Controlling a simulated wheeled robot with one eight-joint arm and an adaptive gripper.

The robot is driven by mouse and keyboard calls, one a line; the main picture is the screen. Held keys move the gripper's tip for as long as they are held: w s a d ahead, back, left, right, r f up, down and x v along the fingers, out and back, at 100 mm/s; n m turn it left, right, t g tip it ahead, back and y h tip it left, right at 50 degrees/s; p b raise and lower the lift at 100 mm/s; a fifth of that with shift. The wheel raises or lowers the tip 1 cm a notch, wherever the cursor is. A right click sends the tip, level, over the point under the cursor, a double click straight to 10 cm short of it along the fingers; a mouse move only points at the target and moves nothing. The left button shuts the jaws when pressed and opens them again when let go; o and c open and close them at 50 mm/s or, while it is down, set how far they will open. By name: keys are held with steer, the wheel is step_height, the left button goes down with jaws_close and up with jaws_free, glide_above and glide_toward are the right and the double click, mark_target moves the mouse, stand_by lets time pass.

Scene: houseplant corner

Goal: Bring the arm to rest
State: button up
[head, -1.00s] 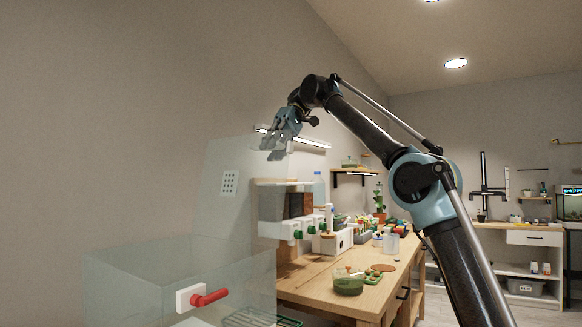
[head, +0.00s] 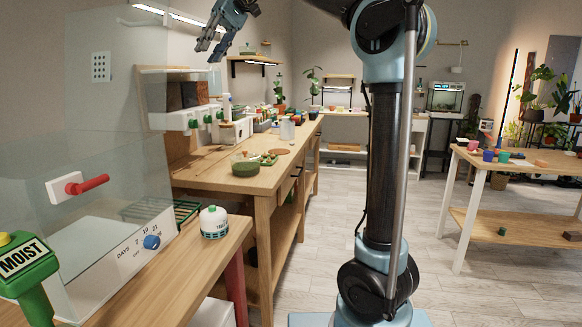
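My gripper (head: 213,48) is at the top left of the head view, raised well above the workbench and pointing down and left. Its fingers are spread a little apart, with nothing seen between them. My arm is folded high: the lower part stands upright right of the middle, and the upper part runs out of the top of the picture before coming back to the gripper. Part of the arm is cut off by the picture's edge.
A clear-walled box (head: 110,130) with a red handle (head: 87,184) stands at left. A white jar (head: 213,222) sits on the near bench. A green bowl (head: 245,165) is on the wooden workbench (head: 235,182). A table (head: 530,170) stands at right; the floor between is clear.

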steer(key=d+f+m+t, duration=0.5)
steer(key=d+f, duration=1.6)
steer(key=d, duration=0.1)
steer(key=s+d+f+m+t+h, duration=0.1)
steer(key=s+d+f, duration=0.3)
steer(key=f, duration=0.7)
steer(key=s+d+f+m+t+h, duration=0.1)
steer(key=s+d+f, duration=0.3)
steer(key=d+f, duration=0.5)
steer(key=s+d+f+m+t+h, duration=0.1)
steer(key=s+d+f, duration=0.4)
steer(key=f, duration=0.9)
steer(key=shift+d+m+h, duration=0.7)
steer(key=shift+d+m, duration=0.15)
steer(key=shift+m, duration=0.25)
